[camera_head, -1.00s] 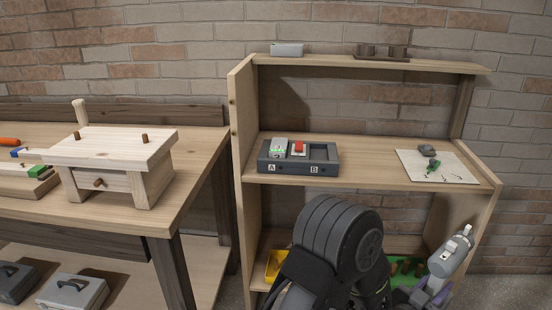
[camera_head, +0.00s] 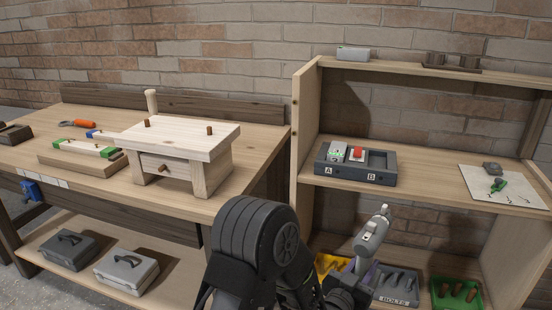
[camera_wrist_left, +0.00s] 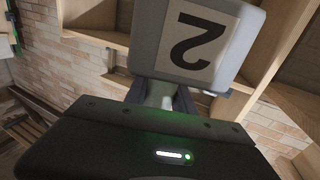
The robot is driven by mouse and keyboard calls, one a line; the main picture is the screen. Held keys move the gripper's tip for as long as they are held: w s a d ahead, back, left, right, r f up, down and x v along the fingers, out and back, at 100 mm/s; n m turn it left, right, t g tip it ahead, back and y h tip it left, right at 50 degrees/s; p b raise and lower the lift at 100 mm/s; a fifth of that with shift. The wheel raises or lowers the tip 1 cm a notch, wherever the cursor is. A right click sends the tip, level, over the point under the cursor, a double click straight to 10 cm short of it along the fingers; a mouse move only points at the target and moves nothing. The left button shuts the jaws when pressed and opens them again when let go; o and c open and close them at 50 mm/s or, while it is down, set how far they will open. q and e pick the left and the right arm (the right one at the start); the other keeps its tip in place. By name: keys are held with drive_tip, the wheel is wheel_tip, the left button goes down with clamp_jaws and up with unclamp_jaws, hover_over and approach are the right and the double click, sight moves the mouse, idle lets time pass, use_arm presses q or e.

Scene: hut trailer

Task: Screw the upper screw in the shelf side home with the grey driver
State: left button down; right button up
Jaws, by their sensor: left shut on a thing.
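The grey driver (camera_head: 372,235) is in my left gripper (camera_head: 358,268), raised in front of the lower part of the shelf unit, its narrow end up and tilted slightly right. In the left wrist view the jaws (camera_wrist_left: 163,94) are shut on its narrow neck, below a grey block (camera_wrist_left: 198,38) marked 2. The shelf side (camera_head: 304,140) is the left upright panel. A tiny brown spot (camera_head: 295,103) high on its front edge may be the upper screw; it is too small to tell how far it stands out. The driver is well apart from it. My right gripper is out of view.
The workbench (camera_head: 262,172) with a small wooden stool (camera_head: 190,140) stands left of the shelf. A dark tray (camera_head: 355,178) marked A and B sits on the middle shelf. Yellow (camera_head: 328,262), grey (camera_head: 398,284) and green (camera_head: 456,292) bins stand below, close behind the driver.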

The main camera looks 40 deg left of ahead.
use_arm(q)
drive_tip(key=shift+r, duration=0.15)
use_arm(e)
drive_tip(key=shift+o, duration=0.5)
use_arm(q)
drive_tip(key=shift+w+r, duration=0.1)
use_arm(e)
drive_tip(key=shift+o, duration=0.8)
use_arm(q)
drive_tip(key=shift+w+a+r, duration=0.1)
drive_tip(key=shift+a+r, duration=0.1)
drive_tip(key=shift+a, duration=0.1)
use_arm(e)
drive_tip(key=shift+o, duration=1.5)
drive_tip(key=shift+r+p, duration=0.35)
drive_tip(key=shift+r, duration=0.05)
use_arm(q)
drive_tip(key=a+r+n+g+y, duration=0.1)
drive_tip(key=a+r+n+y, duration=0.4)
drive_tip(key=a+r, duration=1.7)
drive_tip(key=n, duration=0.4)
drive_tip(key=shift+a+r+n+y, duration=0.2)
drive_tip(key=shift+r+n+y, duration=0.1)
drive_tip(key=shift+n+y, duration=0.1)
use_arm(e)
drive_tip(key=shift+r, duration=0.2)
